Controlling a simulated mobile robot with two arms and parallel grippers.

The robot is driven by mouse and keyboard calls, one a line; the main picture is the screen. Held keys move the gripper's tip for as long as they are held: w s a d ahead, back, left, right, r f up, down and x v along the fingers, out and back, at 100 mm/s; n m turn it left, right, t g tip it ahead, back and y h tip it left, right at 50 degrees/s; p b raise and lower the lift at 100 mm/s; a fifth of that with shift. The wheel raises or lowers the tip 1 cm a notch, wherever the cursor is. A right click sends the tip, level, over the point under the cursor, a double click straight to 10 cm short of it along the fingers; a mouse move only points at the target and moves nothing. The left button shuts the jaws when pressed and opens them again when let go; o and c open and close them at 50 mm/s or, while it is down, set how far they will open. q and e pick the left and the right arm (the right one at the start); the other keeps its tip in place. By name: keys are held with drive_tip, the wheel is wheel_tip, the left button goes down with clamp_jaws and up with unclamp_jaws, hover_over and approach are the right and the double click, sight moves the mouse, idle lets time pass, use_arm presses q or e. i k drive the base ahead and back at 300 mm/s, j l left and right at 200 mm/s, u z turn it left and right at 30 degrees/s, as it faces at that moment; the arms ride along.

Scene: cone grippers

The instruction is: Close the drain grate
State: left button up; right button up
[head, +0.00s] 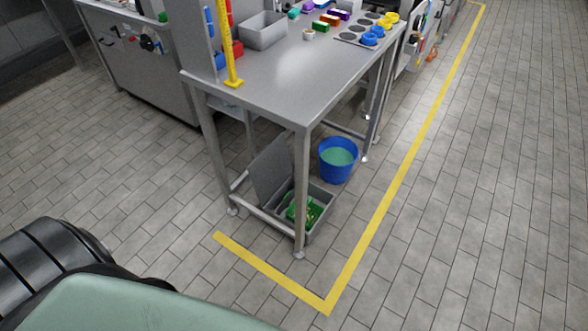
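I cannot make out a drain grate for certain in the head view. Under the near end of the metal table, a grey open-topped box (318,193) holds green items (303,209). A flat grey panel (270,168) stands tilted up at the left side of this box, like a raised lid; I cannot tell if it is hinged to it. A table leg hides part of the box. Neither of my grippers is in view.
The metal table (290,85) stands above the box, its legs around it. A blue bucket (338,160) with greenish contents is behind it. A yellow floor line (385,205) bends around the table's near corner. The tiled floor at right is clear.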

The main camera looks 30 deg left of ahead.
sight(271, 167)
drive_tip(key=j+z, duration=0.4)
drive_tip(key=j, duration=0.25)
drive_tip(key=k+j+z, duration=0.15)
drive_tip(key=j+z, duration=0.25)
drive_tip(key=j, duration=0.15)
drive_tip(key=k+j, duration=0.1)
drive_tip(key=j, duration=0.3)
drive_tip(key=k+j+z, duration=0.1)
drive_tip(key=j, duration=0.3)
drive_tip(key=k+j, duration=0.15)
drive_tip(key=j, duration=0.25)
drive_tip(key=k+j+z, duration=0.1)
drive_tip(key=j, duration=0.25)
drive_tip(key=k+j, duration=0.15)
drive_tip(key=j, duration=0.25)
drive_tip(key=k+j+z, duration=0.1)
drive_tip(key=j, duration=0.25)
drive_tip(key=k+j, duration=0.2)
drive_tip(key=j, duration=0.2)
drive_tip(key=k+j+z, duration=0.1)
drive_tip(key=j, duration=0.25)
